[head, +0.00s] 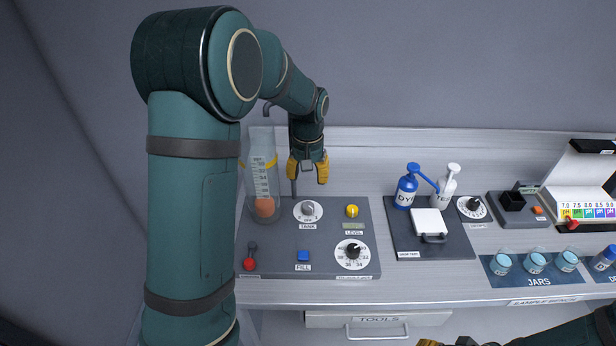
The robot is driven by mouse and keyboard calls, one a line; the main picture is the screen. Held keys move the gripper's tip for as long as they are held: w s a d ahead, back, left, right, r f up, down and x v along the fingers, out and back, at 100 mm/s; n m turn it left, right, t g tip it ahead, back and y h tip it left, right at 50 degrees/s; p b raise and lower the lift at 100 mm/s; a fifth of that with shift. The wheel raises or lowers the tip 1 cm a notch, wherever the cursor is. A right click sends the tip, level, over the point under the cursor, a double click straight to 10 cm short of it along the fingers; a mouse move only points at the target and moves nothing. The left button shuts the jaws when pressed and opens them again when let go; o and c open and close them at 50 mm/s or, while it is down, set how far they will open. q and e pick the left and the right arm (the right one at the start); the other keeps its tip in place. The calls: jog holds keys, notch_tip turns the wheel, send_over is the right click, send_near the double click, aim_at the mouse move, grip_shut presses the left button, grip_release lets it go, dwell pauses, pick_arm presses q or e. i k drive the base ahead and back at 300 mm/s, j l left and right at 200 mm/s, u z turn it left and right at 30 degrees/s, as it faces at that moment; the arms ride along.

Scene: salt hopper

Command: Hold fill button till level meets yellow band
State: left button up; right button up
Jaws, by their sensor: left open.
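The blue FILL button (304,255) sits on the front of the grey control panel (325,232). The clear tank (260,186) with a printed scale stands at the panel's left, partly hidden by my arm. A yellow band (272,161) shows near the upper part of the scale. An orange round thing (265,206) is low in the tank; I cannot make out a liquid level. My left gripper (308,176) is open and empty, pointing down behind the TANK knob, right of the tank and well behind the button. My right gripper (446,343) barely shows at the bottom edge.
The panel also holds the TANK knob (308,210), yellow LEVEL knob (352,210), a numbered dial (353,251) and a red-knobbed lever (249,263). Blue and white pump bottles (407,188) stand to the right, then jars (535,263). A TOOLS drawer (378,320) is below.

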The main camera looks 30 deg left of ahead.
aim_at(303, 256)
jog(key=k+l, duration=0.8)
jog(key=k, duration=0.05)
